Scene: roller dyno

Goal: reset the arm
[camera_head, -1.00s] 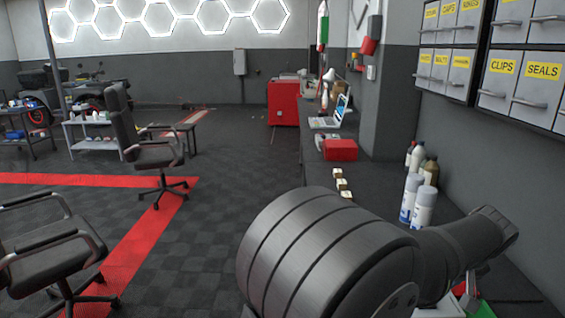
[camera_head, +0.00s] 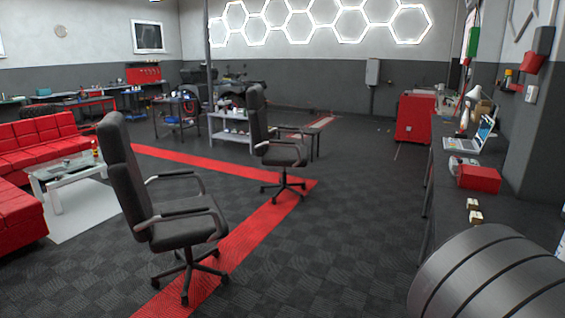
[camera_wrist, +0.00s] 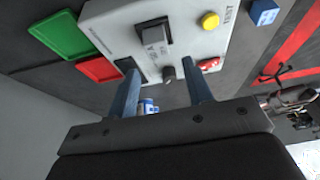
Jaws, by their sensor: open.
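My gripper (camera_wrist: 157,66) shows in the wrist view with its two blue-grey fingers apart and nothing held between them. Its fingers point toward a light grey control box (camera_wrist: 185,50) and overlap its lower edge in the picture; I cannot tell whether they touch it. The box carries a black rocker switch (camera_wrist: 154,31), a yellow button (camera_wrist: 210,20), a red button (camera_wrist: 210,65) and a dark knob (camera_wrist: 169,74).
A green tray (camera_wrist: 62,36) and a red tray (camera_wrist: 100,70) lie beside the box, and a blue block (camera_wrist: 263,12) at its other side. In the head view, the bench holds a red box (camera_head: 479,177), a laptop (camera_head: 474,138) and small pale blocks (camera_head: 474,211). Office chairs (camera_head: 180,225) stand on open floor.

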